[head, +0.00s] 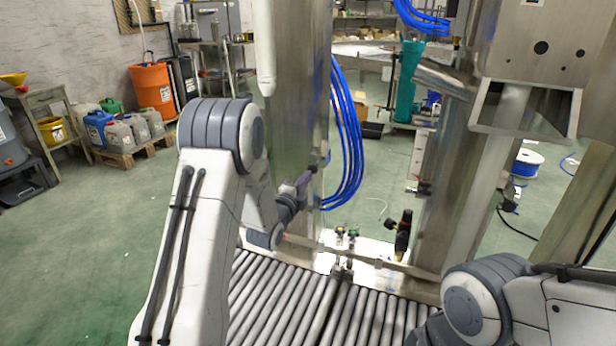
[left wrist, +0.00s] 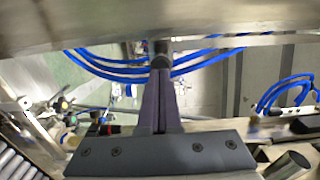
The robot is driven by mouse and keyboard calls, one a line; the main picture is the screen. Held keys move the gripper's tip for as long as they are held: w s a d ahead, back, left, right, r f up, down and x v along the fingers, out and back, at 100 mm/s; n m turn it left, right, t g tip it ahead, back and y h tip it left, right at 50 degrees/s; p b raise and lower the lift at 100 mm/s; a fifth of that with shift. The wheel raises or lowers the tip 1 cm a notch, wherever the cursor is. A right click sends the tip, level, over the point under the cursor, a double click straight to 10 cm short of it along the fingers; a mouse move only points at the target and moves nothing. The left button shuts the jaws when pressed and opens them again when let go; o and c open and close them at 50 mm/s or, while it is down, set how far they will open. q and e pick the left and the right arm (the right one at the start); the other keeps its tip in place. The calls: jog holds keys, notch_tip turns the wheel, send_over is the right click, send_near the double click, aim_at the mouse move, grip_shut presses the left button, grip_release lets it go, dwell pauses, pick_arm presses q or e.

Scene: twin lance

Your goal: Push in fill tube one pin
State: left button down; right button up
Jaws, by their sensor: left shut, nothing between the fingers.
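My left gripper (head: 306,178) is at the steel column (head: 296,120), its purple fingers pointing up and to the right. In the left wrist view the fingers (left wrist: 161,72) are closed together with nothing between them. A small round grey end (left wrist: 160,61) shows right at the fingertips, below a broad steel surface (left wrist: 120,22). It may be the pin; I cannot tell whether the fingers touch it. The fill tube cannot be made out for certain. My right gripper is out of view; only part of its arm shows at lower right.
Blue hoses (head: 347,140) hang beside the column, close to my left gripper, and cross behind the fingers in the wrist view. A roller conveyor (head: 285,300) runs below. Valves and fittings (head: 403,232) stand at its far edge. A steel box (head: 535,45) hangs at upper right.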

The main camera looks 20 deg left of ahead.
aim_at(312, 170)
pick_arm(q)
jog(key=shift+w, duration=1)
jog(key=w, duration=0.1)
jog(key=w+b, duration=0.1)
jog(key=shift+w+r, duration=0.2)
jog(key=shift+w, duration=0.1)
jog(key=shift+d, duration=0.15)
